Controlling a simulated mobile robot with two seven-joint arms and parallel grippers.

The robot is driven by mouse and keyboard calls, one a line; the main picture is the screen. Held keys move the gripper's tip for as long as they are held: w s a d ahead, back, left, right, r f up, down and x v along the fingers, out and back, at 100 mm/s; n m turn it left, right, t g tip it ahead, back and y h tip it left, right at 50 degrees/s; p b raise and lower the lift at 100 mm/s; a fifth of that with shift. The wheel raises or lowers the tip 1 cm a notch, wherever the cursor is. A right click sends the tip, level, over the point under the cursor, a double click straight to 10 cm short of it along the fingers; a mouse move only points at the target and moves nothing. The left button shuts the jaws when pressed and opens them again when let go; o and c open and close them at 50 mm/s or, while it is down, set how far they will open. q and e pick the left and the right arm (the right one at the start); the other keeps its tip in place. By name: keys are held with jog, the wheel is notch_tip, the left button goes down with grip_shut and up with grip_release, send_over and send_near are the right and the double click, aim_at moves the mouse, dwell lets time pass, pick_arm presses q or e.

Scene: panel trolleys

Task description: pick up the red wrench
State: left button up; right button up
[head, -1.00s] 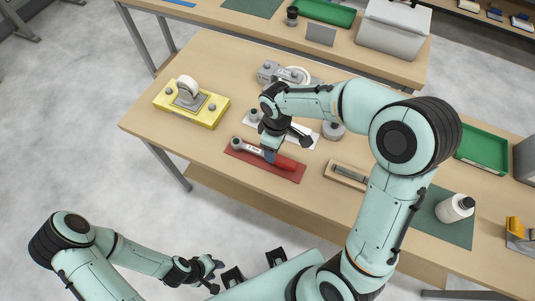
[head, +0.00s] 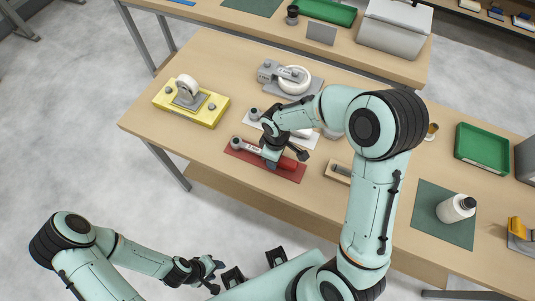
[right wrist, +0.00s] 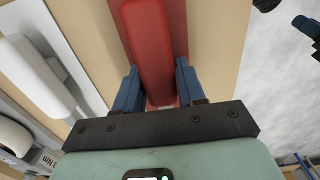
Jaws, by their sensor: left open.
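The red wrench (head: 288,163) lies on a red mat (head: 284,174) on the near bench, its grey ring end to the left. My right gripper (head: 271,163) is low over the wrench, hiding part of its middle. In the right wrist view the red handle (right wrist: 150,50) runs between the two blue fingers (right wrist: 158,88), one on each side. The fingers look apart, with a strip of mat beside the handle; whether they touch it is hard to tell. My left gripper (head: 214,275) is open and empty, away from the bench at the bottom.
A white-handled tool (head: 254,115) on a pale mat lies just behind the wrench. A yellow block with a caster (head: 195,107) is to the left, and a wooden tray (head: 340,171) is close on the right.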

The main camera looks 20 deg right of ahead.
grip_shut()
jog(key=shift+r, duration=0.15)
pick_arm(q)
jog(key=w+r+p, duration=0.2)
jog(key=shift+r, duration=0.4)
pick_arm(e)
notch_tip(320, 180, up, 20)
pick_arm(q)
jog(key=shift+t, duration=0.3)
jog(key=w+r+p, duration=0.2)
jog(key=w+r, duration=0.1)
pick_arm(e)
notch_tip(320, 180, up, 4)
jog(key=shift+w+f, duration=0.1)
pick_arm(q)
jog(key=shift+s, duration=0.15)
